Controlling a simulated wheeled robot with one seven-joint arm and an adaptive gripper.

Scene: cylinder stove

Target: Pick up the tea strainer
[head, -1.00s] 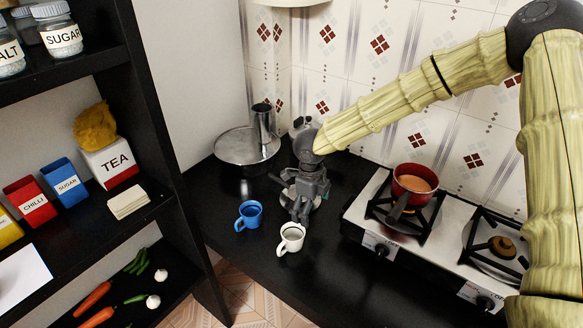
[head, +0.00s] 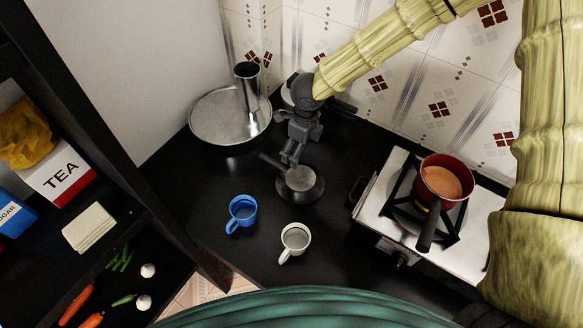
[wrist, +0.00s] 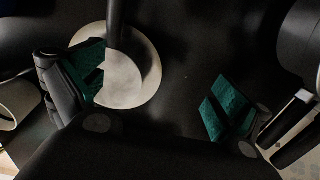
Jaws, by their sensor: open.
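The tea strainer (head: 300,178) has a round, light mesh bowl and a dark handle (head: 271,161). It rests on a dark round holder on the black counter. My gripper (head: 291,153) is just behind the strainer in the head view, pointing down with nothing held. In the wrist view my gripper (wrist: 155,92) is open. The pale round strainer (wrist: 122,82) lies by the left finger, with its dark handle running up the picture. The left finger overlaps the strainer's left edge; I cannot tell whether they touch. The right finger is well apart, over dark counter.
A blue mug (head: 242,212) and a white mug (head: 294,240) stand in front. A steel tray (head: 215,128) with a steel cylinder (head: 248,88) is at back left. A red pan (head: 440,184) sits on the stove (head: 385,195) at right. The black counter (head: 195,185) is bare at left.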

